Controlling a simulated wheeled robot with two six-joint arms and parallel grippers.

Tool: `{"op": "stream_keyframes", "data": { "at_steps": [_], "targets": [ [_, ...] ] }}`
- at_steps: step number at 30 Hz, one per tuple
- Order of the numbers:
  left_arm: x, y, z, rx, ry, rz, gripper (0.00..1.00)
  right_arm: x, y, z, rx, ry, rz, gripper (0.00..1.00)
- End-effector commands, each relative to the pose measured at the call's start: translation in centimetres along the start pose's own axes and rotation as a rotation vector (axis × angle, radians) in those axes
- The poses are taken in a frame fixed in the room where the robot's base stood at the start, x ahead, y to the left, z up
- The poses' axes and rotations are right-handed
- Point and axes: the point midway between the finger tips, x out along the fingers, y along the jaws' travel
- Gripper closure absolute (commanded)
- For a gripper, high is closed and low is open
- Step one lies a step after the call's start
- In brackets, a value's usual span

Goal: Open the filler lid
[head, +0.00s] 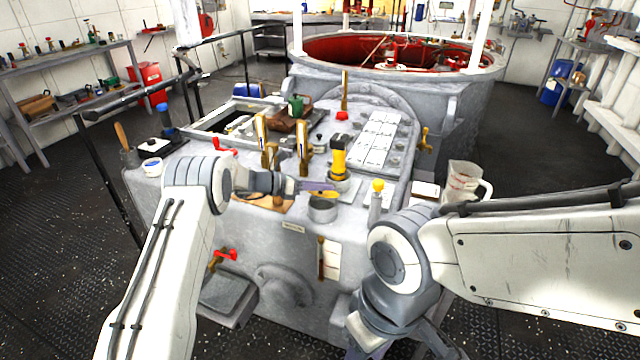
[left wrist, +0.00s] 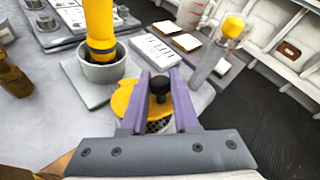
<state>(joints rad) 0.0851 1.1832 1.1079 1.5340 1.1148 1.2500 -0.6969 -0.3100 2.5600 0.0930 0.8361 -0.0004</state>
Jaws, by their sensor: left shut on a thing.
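The filler lid is a round yellow lid (left wrist: 124,97) with a black knob (left wrist: 160,84). My left gripper (left wrist: 160,92) has its two purple fingers shut on the knob. A dark mesh (left wrist: 157,126) shows between the fingers, below the knob. In the head view my left gripper (head: 322,187) is just above a short grey round neck (head: 322,211) on the machine top, with the yellow lid (head: 330,195) at its rim. The fingers hide part of the lid, so I cannot tell how far it is raised. My right arm reaches down at the right; its fingertips are out of view.
A yellow and black upright cylinder (head: 338,158) stands close behind the neck. A yellow-topped post (head: 376,196) is at its right, and a clear jug (head: 462,182) is farther right. Brass levers (head: 303,150) rise behind. Small items lie on the machine's left side.

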Motion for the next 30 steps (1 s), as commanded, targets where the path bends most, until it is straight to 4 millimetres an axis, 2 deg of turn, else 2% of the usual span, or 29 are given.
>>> {"op": "stream_keyframes", "data": {
  "at_steps": [1, 9, 25, 26, 27, 28, 30],
  "targets": [
    [-0.1, 0.0, 0.8, -0.015, 0.018, 0.002, 1.00, -0.9, -0.1, -0.1, 0.000, 0.000, 0.000, 0.50],
    [0.1, 0.4, 1.3, -0.093, 0.091, 0.003, 1.00, -2.1, -0.1, -0.1, 0.000, 0.000, 0.000, 0.50],
    [0.2, 0.5, 1.4, -0.114, 0.111, 0.003, 1.00, -2.3, -0.2, -0.1, 0.000, 0.000, 0.000, 0.50],
    [0.2, 0.5, 1.4, -0.114, 0.111, 0.003, 0.64, -2.3, -0.2, -0.1, 0.000, 0.000, 0.000, 0.50],
    [0.2, 0.5, 1.4, -0.113, 0.111, 0.003, 0.48, -2.3, -0.2, -0.1, 0.000, 0.000, 0.000, 0.50],
    [0.2, 0.5, 1.3, -0.113, 0.111, 0.002, 0.41, -2.3, -0.2, -0.1, 0.000, 0.000, 0.000, 0.50],
    [0.2, 0.4, 1.3, -0.113, 0.111, 0.002, 0.41, -2.3, -0.2, -0.1, 0.000, 0.000, 0.000, 0.50]
  ]
}}
